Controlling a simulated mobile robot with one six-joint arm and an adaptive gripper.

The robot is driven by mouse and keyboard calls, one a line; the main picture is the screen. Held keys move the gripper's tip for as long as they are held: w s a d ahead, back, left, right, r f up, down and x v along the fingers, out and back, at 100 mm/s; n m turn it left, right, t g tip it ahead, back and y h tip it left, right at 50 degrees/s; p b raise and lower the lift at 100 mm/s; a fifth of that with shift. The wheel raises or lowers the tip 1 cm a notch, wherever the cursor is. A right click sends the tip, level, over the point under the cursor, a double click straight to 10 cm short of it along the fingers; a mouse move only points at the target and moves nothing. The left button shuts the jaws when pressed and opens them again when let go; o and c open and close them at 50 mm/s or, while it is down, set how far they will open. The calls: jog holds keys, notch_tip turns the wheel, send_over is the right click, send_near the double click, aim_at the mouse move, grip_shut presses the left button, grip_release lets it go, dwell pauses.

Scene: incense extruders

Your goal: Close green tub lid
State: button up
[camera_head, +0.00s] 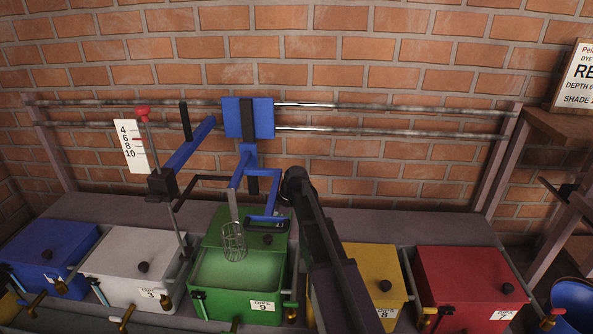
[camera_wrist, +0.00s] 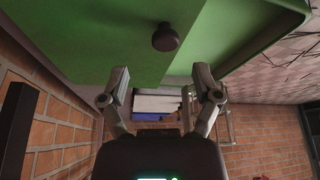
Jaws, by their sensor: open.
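The green tub (camera_head: 208,300) stands in the row of tubs in the head view, its top open and pale green showing inside. Its green lid (camera_head: 222,222) is raised at the back, with a black knob (camera_head: 267,239) on its face. In the wrist view the green lid (camera_wrist: 90,40) fills the top, and its knob (camera_wrist: 165,38) is just above the fingers in the picture. My gripper (camera_wrist: 162,84) is open and empty, with a finger on each side below the knob. I cannot tell whether the fingers touch the lid. In the head view my arm hides the gripper.
A wire basket (camera_head: 233,243) hangs from the blue frame (camera_head: 249,170) over the green tub's opening. Blue (camera_head: 45,258), white (camera_head: 125,262), yellow (camera_head: 372,268) and red (camera_head: 470,280) closed tubs flank it. Metal rails (camera_head: 390,106) run along the brick wall.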

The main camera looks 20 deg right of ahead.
jog(key=s+d, duration=0.2)
jog(key=d, duration=1)
jog(key=s+a+r+m+p, duration=0.2)
jog(key=s+r+p, duration=0.1)
jog(key=r+p, duration=0.5)
jog(key=s+a+r+m+h+p, duration=0.1)
jog(key=s+a+r+m+p, duration=0.2)
jog(key=r+p, duration=0.5)
jog(key=s+a+r+m+h+p, duration=0.1)
jog(key=s+a+r+m+p, duration=0.1)
jog(key=r+p, duration=0.6)
jog(key=shift+s+a+m+g+p, duration=0.3)
jog(key=shift+s+a+m+p, duration=0.15)
jog(key=shift+a, duration=0.2)
jog(key=shift+s, duration=0.1)
jog(key=s+a+m+h, duration=0.2)
jog(key=s+a+m, duration=0.3)
jog(key=s+m, duration=0.3)
jog(key=shift+s+a+f+m+h, duration=0.15)
jog(key=shift+s+a+m+h, duration=0.2)
jog(key=shift+s, duration=1.6)
jog(key=shift+c, duration=0.2)
